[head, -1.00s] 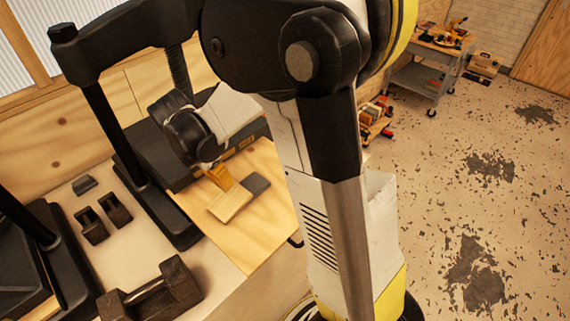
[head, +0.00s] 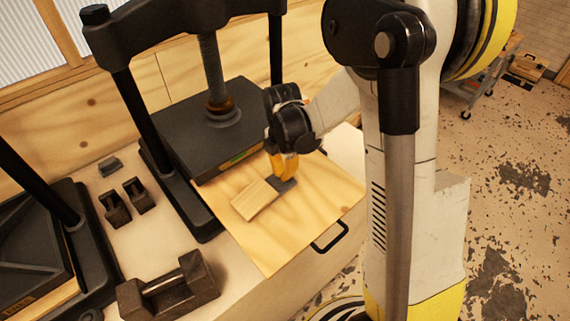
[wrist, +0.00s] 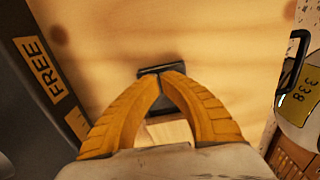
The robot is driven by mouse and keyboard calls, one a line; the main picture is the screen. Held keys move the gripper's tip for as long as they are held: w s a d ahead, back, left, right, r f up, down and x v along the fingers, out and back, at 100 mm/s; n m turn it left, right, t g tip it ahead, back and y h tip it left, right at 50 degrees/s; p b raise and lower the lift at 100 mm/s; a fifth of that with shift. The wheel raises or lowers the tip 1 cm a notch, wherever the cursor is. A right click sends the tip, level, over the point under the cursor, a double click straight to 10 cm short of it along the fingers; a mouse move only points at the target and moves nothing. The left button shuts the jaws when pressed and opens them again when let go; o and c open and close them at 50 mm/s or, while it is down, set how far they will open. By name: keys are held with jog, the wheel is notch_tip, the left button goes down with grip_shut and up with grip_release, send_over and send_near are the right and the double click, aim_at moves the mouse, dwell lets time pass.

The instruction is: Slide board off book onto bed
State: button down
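A large pale plywood sheet (head: 315,215) lies in front of a black screw press (head: 190,135). On the sheet are a small pale wooden board (head: 255,200) and a dark grey block (head: 287,185), side by side. My gripper (head: 283,178) points down at the dark block with its yellow fingers. In the wrist view the gripper (wrist: 163,76) has its fingertips together, at or just above the dark block (wrist: 160,69). Contact is unclear. The pale board (wrist: 168,132) shows between the fingers. I cannot identify a book, and the press bed is mostly hidden.
A second press (head: 65,235) stands at the left. A dark dumbbell-shaped weight (head: 168,285) and small dark weights (head: 127,200) lie on the bench. A black handle (head: 330,238) juts from its front. The press post and platen edge are close to my gripper.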

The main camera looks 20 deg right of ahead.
aim_at(265, 185)
jog(key=a, duration=0.1)
jog(key=s+a, duration=0.1)
jog(key=a, duration=0.1)
jog(key=shift+s+r, duration=0.1)
jog(key=shift+r, duration=0.1)
jog(key=shift+a, duration=0.1)
jog(key=a, duration=0.1)
jog(key=s+a, duration=0.1)
jog(key=a, duration=0.1)
jog(key=shift+a+b, duration=0.1)
jog(key=shift+b, duration=0.25)
